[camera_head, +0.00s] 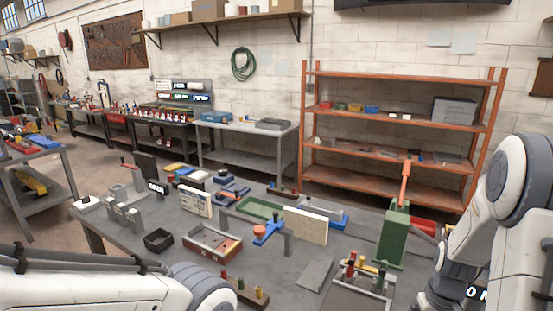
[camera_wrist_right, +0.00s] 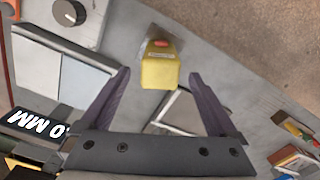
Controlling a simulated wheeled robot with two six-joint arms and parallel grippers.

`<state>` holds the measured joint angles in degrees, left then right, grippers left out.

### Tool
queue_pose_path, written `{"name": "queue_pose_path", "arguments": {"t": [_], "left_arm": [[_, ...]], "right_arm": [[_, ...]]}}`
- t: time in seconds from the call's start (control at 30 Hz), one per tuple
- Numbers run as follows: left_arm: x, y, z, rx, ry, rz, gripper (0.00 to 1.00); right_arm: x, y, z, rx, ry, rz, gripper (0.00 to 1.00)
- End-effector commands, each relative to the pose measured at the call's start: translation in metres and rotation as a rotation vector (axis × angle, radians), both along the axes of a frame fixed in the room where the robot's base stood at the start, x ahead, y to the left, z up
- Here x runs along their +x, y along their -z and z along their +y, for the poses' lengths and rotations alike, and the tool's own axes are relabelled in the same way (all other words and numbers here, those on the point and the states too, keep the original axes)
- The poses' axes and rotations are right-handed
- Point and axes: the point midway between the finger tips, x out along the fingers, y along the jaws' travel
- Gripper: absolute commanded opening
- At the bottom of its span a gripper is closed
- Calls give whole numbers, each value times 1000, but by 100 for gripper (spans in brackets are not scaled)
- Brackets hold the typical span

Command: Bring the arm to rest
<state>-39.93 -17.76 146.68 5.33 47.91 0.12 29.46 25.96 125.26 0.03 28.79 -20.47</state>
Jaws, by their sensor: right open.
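My right arm (camera_head: 463,235) comes in at the right edge of the head view, folded beside the bench's right end. In the right wrist view my right gripper (camera_wrist_right: 158,76) is open, with its two dark fingers spread and nothing held between them. A yellow block (camera_wrist_right: 159,71) with a red spot shows beyond the fingertips, over a grey surface; I cannot tell how far off it is. My left arm (camera_head: 95,285) lies across the bottom left of the head view. Its gripper is not in view.
The grey workbench (camera_head: 310,273) carries a green press (camera_head: 393,235) close to my right arm, a low rack with coloured handles (camera_head: 362,277), a blue fixture (camera_head: 267,232) and a black bin (camera_head: 158,240). An orange shelf (camera_head: 400,140) stands behind.

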Motion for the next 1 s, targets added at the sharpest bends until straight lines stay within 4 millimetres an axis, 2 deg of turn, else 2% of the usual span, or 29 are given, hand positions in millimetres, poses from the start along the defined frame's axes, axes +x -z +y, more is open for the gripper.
{"name": "queue_pose_path", "arguments": {"t": [0.1,0.37,0.4,0.43,0.7,1.0], "left_arm": [[0,-6,0,0,0,0,90],[0,-13,0,0,-1,0,90],[0,-7,0,0,-1,0,90],[0,-11,0,0,-1,0,90],[0,1,0,0,0,0,90],[0,4,0,0,0,0,90]], "right_arm": [[-1,22,1,3,0,5,94],[-1,57,1,1,0,3,94],[-1,64,0,0,0,1,94],[1,53,0,-3,0,-5,94],[1,22,0,-3,0,-5,94],[-12,8,-6,0,0,-1,94]]}}
